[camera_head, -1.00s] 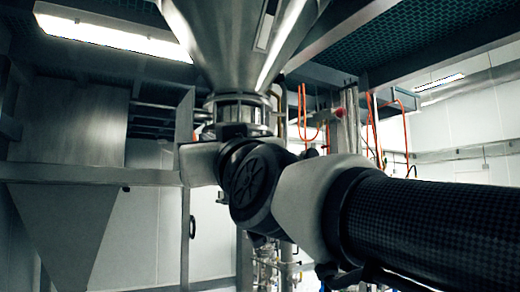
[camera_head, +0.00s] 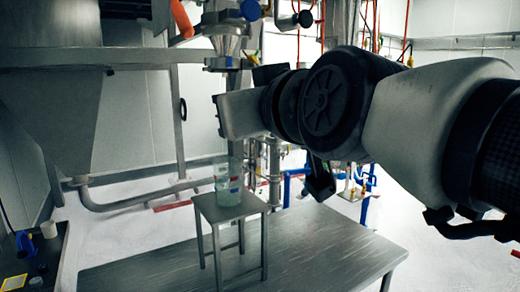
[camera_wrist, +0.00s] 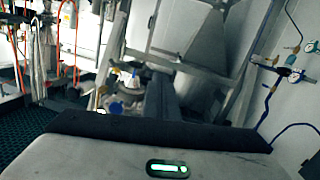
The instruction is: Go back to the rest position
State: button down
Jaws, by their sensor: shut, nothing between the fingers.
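My gripper (camera_wrist: 158,97) shows in the wrist view as a dark finger block rising above the pale hand housing with its green light. It is shut and empty. In the head view the pale end of my arm is in front of the sifter's lower outlet (camera_head: 222,42), at mid-height, above the stool and apart from it. The fingertips are not clear in the head view.
A clear beaker (camera_head: 228,185) with pale contents stands on a small metal stool (camera_head: 233,208), on a metal platform (camera_head: 330,248). A large hopper (camera_head: 50,115) stands at left. A dark side table (camera_head: 45,262) holds small items at lower left. Pipes and hoses run behind.

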jog(key=s+d+f+m+g+h, duration=0.2)
jog(key=s+d+f+g, duration=0.1)
jog(key=f, duration=0.6)
jog(key=s+d+f+m+g+h+p, duration=0.1)
jog(key=s+d+f+m+g+h, duration=0.1)
jog(key=s+d+f, duration=0.3)
jog(key=s+d+f+m+g+h+p, duration=0.1)
jog(key=s+d+f+g, duration=0.3)
jog(key=d+f, duration=0.5)
notch_tip(320, 180, down, 5)
jog(key=shift+s+m+g+h, duration=0.4)
jog(key=shift+m+g+h, duration=0.15)
jog(key=shift+h, duration=0.25)
